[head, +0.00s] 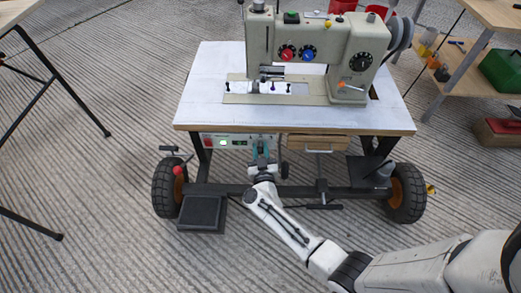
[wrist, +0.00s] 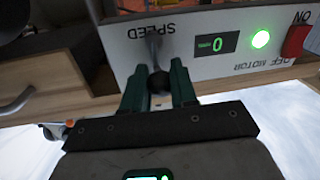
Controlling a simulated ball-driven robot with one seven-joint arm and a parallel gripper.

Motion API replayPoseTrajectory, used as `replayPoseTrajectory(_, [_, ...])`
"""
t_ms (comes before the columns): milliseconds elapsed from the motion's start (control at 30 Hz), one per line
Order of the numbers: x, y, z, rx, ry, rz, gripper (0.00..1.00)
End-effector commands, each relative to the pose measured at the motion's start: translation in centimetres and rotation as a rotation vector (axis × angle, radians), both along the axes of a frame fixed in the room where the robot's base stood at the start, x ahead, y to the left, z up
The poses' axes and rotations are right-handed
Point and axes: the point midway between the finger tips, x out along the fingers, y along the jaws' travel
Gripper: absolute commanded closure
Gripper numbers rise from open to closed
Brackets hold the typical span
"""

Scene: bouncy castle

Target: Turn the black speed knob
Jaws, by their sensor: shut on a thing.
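The black speed knob (wrist: 159,84) sits between the two green fingers of my gripper (wrist: 160,72) in the wrist view, under an upside-down SPEED label on the white control panel (wrist: 130,45). The fingers are shut on the knob from both sides. A small display (wrist: 216,44) beside it reads 0. In the head view my gripper (head: 262,146) reaches the panel (head: 222,141) under the table's front edge and hides the knob there.
A large sewing machine (head: 320,50) stands on the white-topped wheeled table (head: 205,90). A green light (wrist: 261,38) and a red switch (wrist: 296,41) share the panel. A wooden drawer (head: 318,143) is right of my gripper. A black pedal (head: 203,212) is below left.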

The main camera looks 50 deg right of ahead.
Motion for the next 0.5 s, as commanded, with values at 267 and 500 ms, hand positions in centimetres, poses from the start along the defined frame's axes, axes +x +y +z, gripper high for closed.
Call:
replayPoseTrajectory(267, [-0.13, -0.03, -0.10, 0.030, -0.038, 0.001, 1.00])
replayPoseTrajectory(500, [-0.49, -0.31, -0.24, 0.119, -0.152, 0.001, 1.00])
